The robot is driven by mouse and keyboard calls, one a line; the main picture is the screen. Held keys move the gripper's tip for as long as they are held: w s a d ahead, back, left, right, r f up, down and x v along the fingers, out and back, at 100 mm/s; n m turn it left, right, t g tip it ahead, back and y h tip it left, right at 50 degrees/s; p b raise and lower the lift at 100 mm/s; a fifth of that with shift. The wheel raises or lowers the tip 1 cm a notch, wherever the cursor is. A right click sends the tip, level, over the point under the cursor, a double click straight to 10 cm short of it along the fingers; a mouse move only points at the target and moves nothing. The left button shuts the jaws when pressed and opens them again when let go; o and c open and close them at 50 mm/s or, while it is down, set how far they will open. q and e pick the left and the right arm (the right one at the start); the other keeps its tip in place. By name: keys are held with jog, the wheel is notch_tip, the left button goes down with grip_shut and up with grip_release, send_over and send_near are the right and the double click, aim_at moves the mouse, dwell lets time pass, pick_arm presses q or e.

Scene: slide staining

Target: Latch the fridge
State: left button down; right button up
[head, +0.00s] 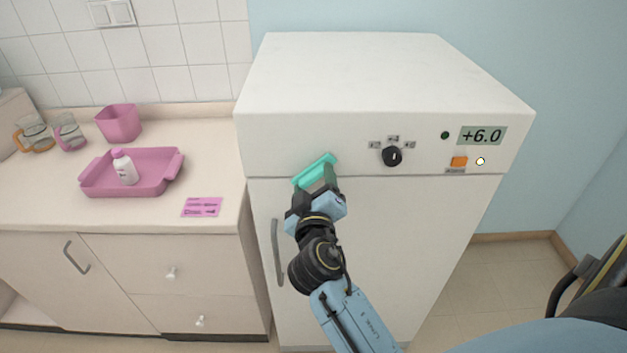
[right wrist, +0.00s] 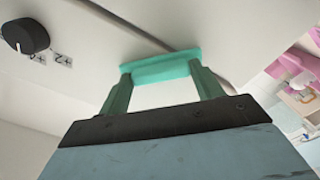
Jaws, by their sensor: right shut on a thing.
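The white fridge (head: 370,75) stands at the centre of the head view, and its door (head: 410,250) looks closed, flush under the control panel. A teal latch bar (head: 312,168) sits at the seam between panel and door, tilted in the head view. My right gripper (head: 318,177) is shut on this latch. In the right wrist view the teal bar (right wrist: 160,67) lies across the tips of my two fingers. The fingers partly hide the latch, so I cannot tell whether it is engaged. My left gripper is not in view.
A grey vertical handle (head: 277,252) is on the door's left side. The panel carries a black knob (head: 392,156), an orange switch (head: 458,161) and a +6.0 display (head: 482,135). Left, the counter (head: 215,175) holds a pink tray (head: 155,184) with a white bottle (head: 124,168).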

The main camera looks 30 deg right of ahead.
jog(key=n+p, duration=0.1)
jog(key=n, duration=0.3)
jog(key=shift+r+n+p, duration=0.1)
jog(key=shift+n+p, duration=0.25)
jog(key=shift+n, duration=0.05)
jog(key=shift+n+p, duration=0.9)
jog(key=shift+n, duration=1.4)
jog(key=o, duration=1)
jog(key=b+v, duration=0.3)
jog(key=v, duration=1)
jog(key=shift+s+b, duration=0.2)
jog(key=shift+b, duration=0.1)
